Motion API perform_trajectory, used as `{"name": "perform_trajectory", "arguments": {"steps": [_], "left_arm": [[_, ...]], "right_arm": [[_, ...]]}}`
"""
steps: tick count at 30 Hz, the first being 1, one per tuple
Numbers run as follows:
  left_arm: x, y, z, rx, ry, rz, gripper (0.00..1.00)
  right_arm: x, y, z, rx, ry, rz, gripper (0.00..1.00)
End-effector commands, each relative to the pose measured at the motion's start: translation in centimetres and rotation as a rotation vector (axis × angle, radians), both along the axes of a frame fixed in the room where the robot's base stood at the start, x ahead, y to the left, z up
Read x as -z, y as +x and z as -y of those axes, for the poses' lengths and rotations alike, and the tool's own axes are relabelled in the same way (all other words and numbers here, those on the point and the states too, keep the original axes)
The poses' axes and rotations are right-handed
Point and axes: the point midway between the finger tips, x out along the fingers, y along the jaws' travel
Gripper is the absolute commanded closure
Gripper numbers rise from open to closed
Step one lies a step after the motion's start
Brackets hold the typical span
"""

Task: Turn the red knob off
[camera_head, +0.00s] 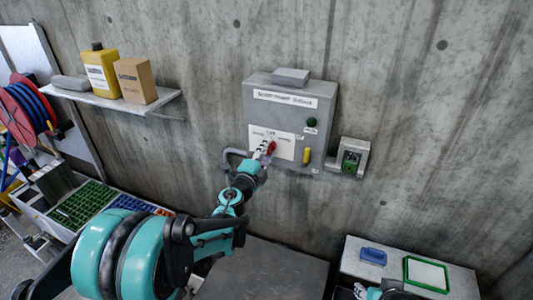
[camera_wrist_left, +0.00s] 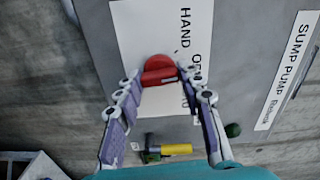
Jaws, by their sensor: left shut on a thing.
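The red knob (camera_head: 271,147) sits on a white label on the front of the grey wall box. My left gripper (camera_head: 264,147) reaches up to it from below. In the left wrist view the red knob (camera_wrist_left: 158,70) is between the two fingertips of the left gripper (camera_wrist_left: 159,78), which is shut on it. The label there reads "HAND" and part of "OF"; the fingers hide some of the lettering. Part of my right gripper (camera_head: 362,290) shows at the bottom edge, cut off, so its jaws cannot be judged.
The grey control box (camera_head: 320,100) also carries a green button (camera_head: 311,122) and a yellow handle (camera_head: 306,156). A small grey box (camera_head: 352,157) is on the wall to its right. A shelf (camera_head: 160,103) holds a yellow jug and a brown box. A table (camera_head: 355,250) stands lower right.

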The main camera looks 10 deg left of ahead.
Motion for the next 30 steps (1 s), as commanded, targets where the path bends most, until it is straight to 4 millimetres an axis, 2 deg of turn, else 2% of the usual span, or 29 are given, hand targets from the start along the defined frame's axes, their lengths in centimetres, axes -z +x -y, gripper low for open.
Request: {"name": "perform_trajectory", "arguments": {"steps": [9, 24, 25, 27, 30], "left_arm": [[0.05, -0.03, 0.03, 0.001, 0.105, 0.021, 0.91], [0.03, -0.03, 0.04, 0.001, 0.121, 0.024, 0.91], [0.03, -0.03, 0.04, 0.001, 0.12, 0.023, 0.55], [0.03, -0.03, 0.04, 0.001, 0.12, 0.023, 0.41], [0.03, -0.02, 0.03, 0.001, 0.12, 0.023, 0.41]], "right_arm": [[0.24, 0.0, 0.0, 0.0, 0.0, 0.0, 0.6], [0.27, 0.01, 0.0, 0.0, 0.0, 0.0, 0.6], [0.27, 0.01, 0.0, 0.0, 0.0, 0.0, 0.6], [0.26, 0.0, 0.0, 0.0, 0.0, 0.0, 0.6], [0.26, 0.0, 0.0, 0.0, 0.0, 0.0, 0.6]]}}
